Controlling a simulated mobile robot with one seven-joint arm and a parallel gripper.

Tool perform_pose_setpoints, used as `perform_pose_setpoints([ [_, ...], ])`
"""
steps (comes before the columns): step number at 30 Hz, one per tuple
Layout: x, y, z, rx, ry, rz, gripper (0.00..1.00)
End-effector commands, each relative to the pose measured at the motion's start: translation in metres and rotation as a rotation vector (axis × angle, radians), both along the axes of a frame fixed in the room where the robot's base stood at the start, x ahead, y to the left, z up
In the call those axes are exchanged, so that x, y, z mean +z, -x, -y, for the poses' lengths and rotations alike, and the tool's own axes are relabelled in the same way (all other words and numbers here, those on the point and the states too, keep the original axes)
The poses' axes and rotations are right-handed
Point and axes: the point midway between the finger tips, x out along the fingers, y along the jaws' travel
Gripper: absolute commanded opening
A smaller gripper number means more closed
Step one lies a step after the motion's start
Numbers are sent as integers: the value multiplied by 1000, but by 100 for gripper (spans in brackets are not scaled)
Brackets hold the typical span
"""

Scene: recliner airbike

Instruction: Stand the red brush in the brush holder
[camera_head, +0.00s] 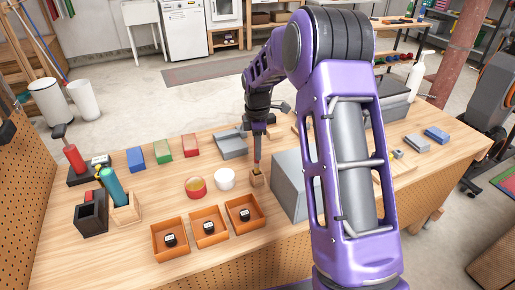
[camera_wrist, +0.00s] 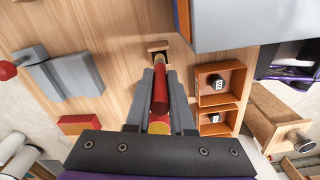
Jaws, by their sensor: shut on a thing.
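The red brush (camera_head: 257,167) is held upright between the fingers of my gripper (camera_head: 257,158). In the wrist view the red handle (camera_wrist: 160,90) lies between the two grey fingers, with a pale lower end beyond it. The brush holder (camera_head: 258,181) is a small wooden block on the bench, directly below my gripper. In the wrist view its wooden rim (camera_wrist: 157,44) and dark opening show just past the brush's pale end. That end overlaps the opening; I cannot tell how deep it reaches. My gripper is shut on the brush.
Orange trays (camera_head: 208,227) with dark items lie in front. Bare bench (camera_head: 150,232) shows at left.

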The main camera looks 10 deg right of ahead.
Motion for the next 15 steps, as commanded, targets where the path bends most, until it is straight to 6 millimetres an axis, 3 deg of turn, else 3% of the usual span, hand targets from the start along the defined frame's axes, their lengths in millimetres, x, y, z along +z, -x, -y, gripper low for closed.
perform_pose_setpoints([
  [15, -14, 0, 0, 0, 0, 1, 0],
])
